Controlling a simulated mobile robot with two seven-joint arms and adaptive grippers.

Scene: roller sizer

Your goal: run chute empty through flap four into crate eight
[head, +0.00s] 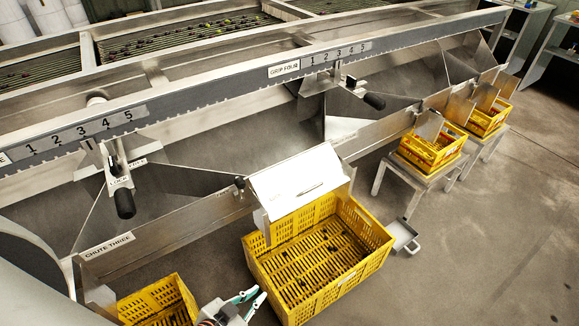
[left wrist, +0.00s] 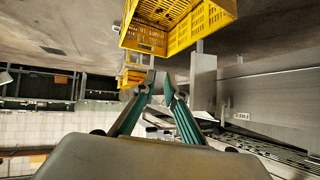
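A light metal flap (head: 298,182) with a slim handle hangs at the lower lip of a grey metal chute (head: 250,135), over a big yellow crate (head: 375,250). I cannot read the flap's number or the crate's small white label. The bare chute surface that shows holds no fruit. The crate's slatted floor is mostly bare, with small dark spots I cannot identify. My left gripper (head: 255,298), with teal fingers, is low beside the crate's left side, its fingertips apart and empty. They also show in the left wrist view (left wrist: 160,80). My right gripper is out of view.
Another yellow crate (head: 160,300) stands at lower left below the chute marked "CHUTE THREE". Smaller crates (head: 432,150) stand on metal stands at right. Black-handled levers (head: 124,200) hang from the numbered rail (head: 220,95). A grey pan (head: 403,236) lies beside the big crate. Floor at right is clear.

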